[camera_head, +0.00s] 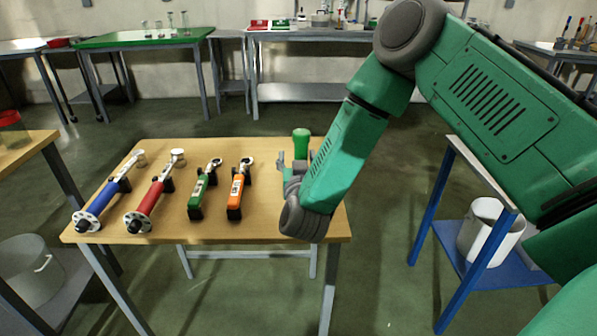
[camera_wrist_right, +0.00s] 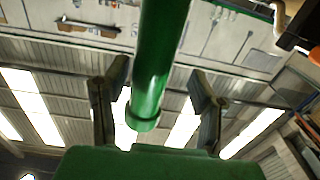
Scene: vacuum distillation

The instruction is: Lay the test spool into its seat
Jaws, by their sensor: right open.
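A green cylinder (camera_head: 301,141), which looks like the test spool, stands upright near the back right of the wooden table (camera_head: 160,230). Its lower part is hidden by my right gripper. My right gripper (camera_head: 291,166) is low over the table's right end, its fingers at the near side of the cylinder. In the right wrist view the cylinder (camera_wrist_right: 160,60) shows between my right gripper's two fingers (camera_wrist_right: 157,105), which are apart, with a gap on each side. I cannot make out the spool's seat. My left gripper is not in view.
A blue stand with a white bucket (camera_head: 484,236) is at right.

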